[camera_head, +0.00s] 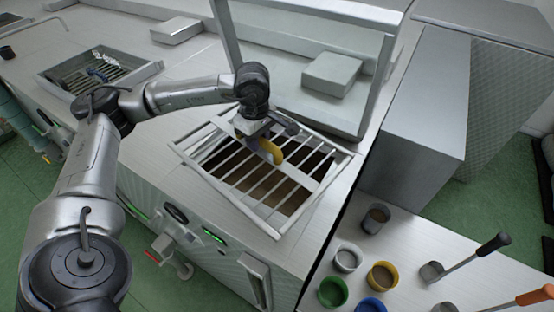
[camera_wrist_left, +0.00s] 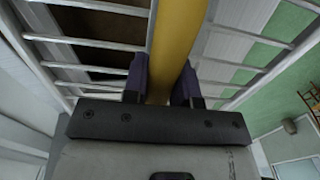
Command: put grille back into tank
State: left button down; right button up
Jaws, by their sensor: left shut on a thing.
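The grille (camera_head: 228,193) is a pale metal frame with several parallel bars and a yellow handle (camera_head: 271,152). It lies over or just above the tank opening (camera_head: 290,192), turned slightly askew, with brown contents showing between its bars. I cannot tell whether it is seated or raised a little. My left gripper (camera_head: 264,143) is shut on the yellow handle near the grille's middle. In the left wrist view, the dark fingers (camera_wrist_left: 161,82) close on both sides of the handle (camera_wrist_left: 178,35), with bars on both sides. My right gripper is not in view.
A second tank with a grate (camera_head: 100,72) is at the left. A grey block (camera_head: 332,72) and an upright metal frame (camera_head: 372,75) stand behind the grille. Several cups, including a green one (camera_head: 332,292), and tools (camera_head: 468,256) stand on the right-hand table.

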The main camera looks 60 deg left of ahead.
pick_arm(q)
jog(key=shift+s+a+r+n, duration=0.15)
jog(key=shift+a+r+n, duration=0.35)
jog(key=shift+a, duration=0.15)
jog(key=shift+s+a+r+n, duration=0.15)
jog(key=shift+a+r+n, duration=0.25)
jog(key=shift+a+n, duration=0.15)
jog(key=shift+w+a+f, duration=0.1)
jog(key=shift+a+f, duration=0.05)
jog(key=shift+a, duration=0.1)
jog(key=shift+w+a+f+b, duration=0.4)
jog(key=shift+w+f, duration=0.35)
jog(key=shift+f, duration=0.45)
jog(key=shift+w+a+f+b, duration=0.25)
jog(key=shift+w+f+b, duration=0.35)
jog(key=shift+f, duration=0.55)
jog(key=shift+w+a+f+b, duration=0.35)
jog(key=shift+w+f, duration=0.5)
jog(key=shift+f, duration=0.35)
notch_tip(320, 180, down, 7)
jog(key=w+b, duration=0.1)
jog(key=b, duration=0.3)
jog(key=shift+w+a+r, duration=0.15)
jog(key=shift+w+a, duration=0.15)
jog(key=shift+a, duration=0.1)
